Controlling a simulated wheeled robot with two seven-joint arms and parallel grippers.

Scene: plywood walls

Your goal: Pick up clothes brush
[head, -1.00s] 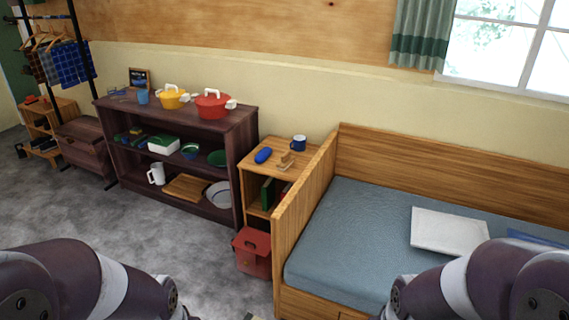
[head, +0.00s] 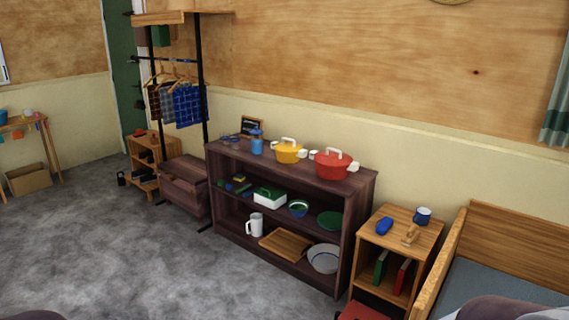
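I cannot make out a clothes brush for certain. A small light-wood item (head: 411,235) lies on top of the wooden bedside cabinet (head: 375,239); it may be a brush, but it is too small to tell. A blue rounded item (head: 384,226) lies to its left and a dark blue mug (head: 423,216) stands behind it. Neither gripper is in view.
A dark shelf unit (head: 364,190) holds a yellow pot (head: 288,153), a red pot (head: 331,165) and dishes. The bed (head: 450,262) stands right of the cabinet. A red box (head: 362,312) sits low by the cabinet. Grey floor (head: 130,250) is open at left.

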